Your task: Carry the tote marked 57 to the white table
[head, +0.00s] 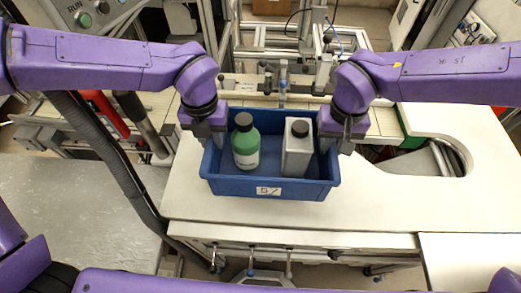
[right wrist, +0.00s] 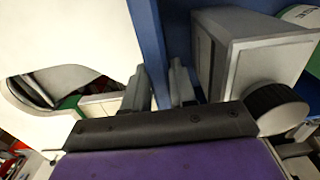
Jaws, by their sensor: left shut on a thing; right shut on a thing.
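The blue tote (head: 225,186) has a white label on its front wall that reads like 57. It holds a green bottle (head: 246,148) with a dark cap and a grey container (head: 297,152) with a black cap. The tote is over the white table (head: 400,205); I cannot tell whether it touches the top. My left gripper (head: 210,140) is shut on the tote's left wall. My right gripper (head: 338,142) is shut on its right wall. In the right wrist view, the blue wall (right wrist: 148,35) passes between the fingers (right wrist: 163,92), beside the grey container (right wrist: 255,55).
The white table has a rounded cutout (head: 430,158) at the right. Its top is bare to the right of the tote. A grey surface (head: 75,200) lies at the left, across a gap. A metal frame (head: 290,40) and a light bench stand behind the tote.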

